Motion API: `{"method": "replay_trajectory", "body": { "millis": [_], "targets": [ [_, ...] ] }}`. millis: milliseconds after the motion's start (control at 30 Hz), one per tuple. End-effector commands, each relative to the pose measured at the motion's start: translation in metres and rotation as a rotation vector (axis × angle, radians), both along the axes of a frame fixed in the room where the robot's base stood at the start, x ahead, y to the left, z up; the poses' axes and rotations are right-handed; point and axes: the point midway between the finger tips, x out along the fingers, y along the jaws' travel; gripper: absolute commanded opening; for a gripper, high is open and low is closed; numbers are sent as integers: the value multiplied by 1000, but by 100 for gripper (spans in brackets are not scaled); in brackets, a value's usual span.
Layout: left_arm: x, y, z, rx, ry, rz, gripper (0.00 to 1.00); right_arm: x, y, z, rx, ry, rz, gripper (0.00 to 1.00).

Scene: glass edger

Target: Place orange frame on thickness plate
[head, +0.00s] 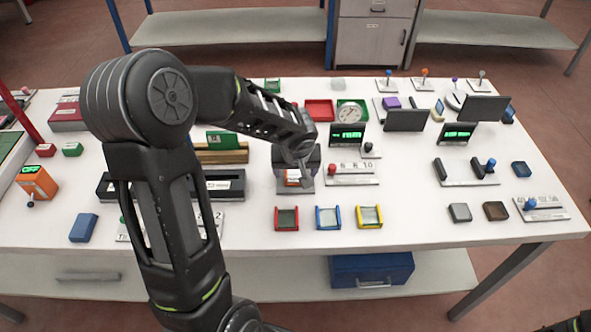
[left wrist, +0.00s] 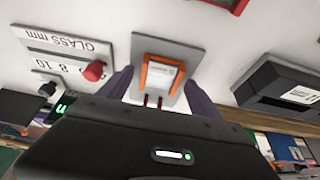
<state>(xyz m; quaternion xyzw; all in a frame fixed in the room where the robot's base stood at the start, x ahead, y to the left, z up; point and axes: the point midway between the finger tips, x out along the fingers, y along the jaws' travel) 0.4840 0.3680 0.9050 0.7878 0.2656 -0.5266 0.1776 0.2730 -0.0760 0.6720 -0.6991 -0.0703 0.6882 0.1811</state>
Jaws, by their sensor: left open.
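The orange frame (left wrist: 147,75), with a pale labelled piece inside it, lies on the grey thickness plate (left wrist: 188,53) in the left wrist view. In the head view a small part of the orange frame (head: 292,177) shows under my left gripper (head: 298,166), and the plate (head: 295,189) shows around it. My left gripper is open, its two fingers (left wrist: 162,85) apart on either side of the frame. I cannot tell whether the fingers touch it. The gripper body hides the near end of the plate.
A GLASS mm scale with a red knob (head: 351,174) stands just right of the plate. Red (head: 286,229), blue (head: 328,229) and yellow (head: 369,228) frames stand in front. A dark slotted block (head: 224,186) is at left.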

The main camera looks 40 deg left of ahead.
Motion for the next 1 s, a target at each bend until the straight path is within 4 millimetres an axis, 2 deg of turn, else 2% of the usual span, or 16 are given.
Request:
{"method": "replay_trajectory", "body": {
  "millis": [67, 167, 633, 800, 1000],
  "targets": [
    [0, 0, 5, -1, 1, 0, 74, -1, 0, 6, -1, 1, -1, 66],
    [-3, -3, 15, 2, -4, 0, 74, 0, 0, 2, -1, 1, -1, 66],
    [-31, -24, 98, 1, -4, -1, 74, 0, 0, -2, 0, 0, 0, 66],
    [-36, -28, 112, 1, -2, -1, 74, 0, 0, -2, 1, -1, 0, 66],
    [-37, -28, 113, 0, 0, -1, 74, 0, 0, -2, 1, -1, 1, 66]
  ]
}}
